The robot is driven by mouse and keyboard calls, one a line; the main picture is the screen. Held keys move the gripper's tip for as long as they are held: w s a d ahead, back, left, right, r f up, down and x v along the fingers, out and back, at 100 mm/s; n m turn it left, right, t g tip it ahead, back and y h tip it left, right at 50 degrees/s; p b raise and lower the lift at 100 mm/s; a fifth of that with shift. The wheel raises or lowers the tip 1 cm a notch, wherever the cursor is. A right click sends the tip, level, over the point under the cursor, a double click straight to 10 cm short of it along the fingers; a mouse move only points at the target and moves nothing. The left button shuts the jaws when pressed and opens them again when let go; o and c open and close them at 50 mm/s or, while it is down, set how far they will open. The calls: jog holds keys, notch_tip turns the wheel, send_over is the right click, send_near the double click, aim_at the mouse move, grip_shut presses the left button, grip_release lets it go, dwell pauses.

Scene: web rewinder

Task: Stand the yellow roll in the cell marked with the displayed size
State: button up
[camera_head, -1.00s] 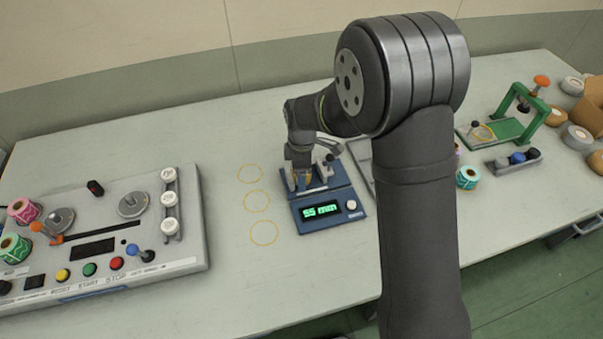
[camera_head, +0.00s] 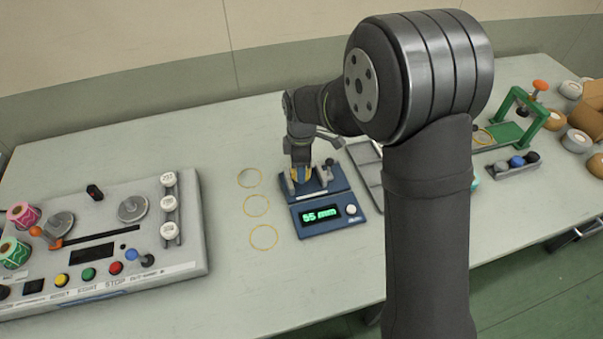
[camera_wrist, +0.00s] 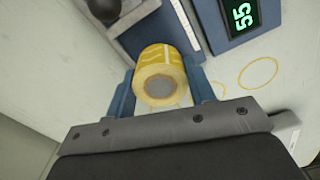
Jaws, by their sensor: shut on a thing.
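The yellow roll (camera_wrist: 160,75) sits between the two fingers of my gripper (camera_wrist: 162,92) in the wrist view, its round end with a grey core facing the camera. My gripper (camera_head: 301,172) is shut on it, over the cradle of the blue measuring device (camera_head: 330,228). In the head view only a bit of yellow shows between the fingers. The device's display (camera_head: 320,214) reads 55 mm in green. A grey tray (camera_head: 366,165) right of the device is partly hidden by my arm, and no cell markings can be read.
Three yellow circles (camera_head: 256,205) are drawn on the table left of the device. A grey machine (camera_head: 120,235) with buttons and two coloured rolls stands at the left. A green stand (camera_head: 520,130) and several rolls are at the right.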

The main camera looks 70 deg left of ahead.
notch_tip(320, 180, up, 6)
jog(key=shift+f, duration=0.15)
jog(key=shift+w, duration=0.1)
jog(key=w+d+m, duration=0.4)
jog(key=w+m, duration=0.3)
jog(key=w, duration=0.3)
jog(key=w+d+m, duration=0.4)
jog(key=w+m, duration=0.4)
jog(key=w, duration=0.1)
jog(key=w+d+m, duration=0.4)
jog(key=w+m, duration=0.3)
jog(key=w, duration=0.3)
jog(key=s+a+f, duration=0.2)
jog(key=a, duration=0.1)
jog(key=s+a+f, duration=0.2)
jog(key=a, duration=0.1)
jog(key=s+a+f, duration=0.2)
jog(key=s+a, duration=0.1)
jog(key=shift+a, duration=0.2)
jog(key=shift+s+f, duration=0.1)
jog(key=shift+f, duration=1.95)
jog(key=shift+f, duration=0.1)
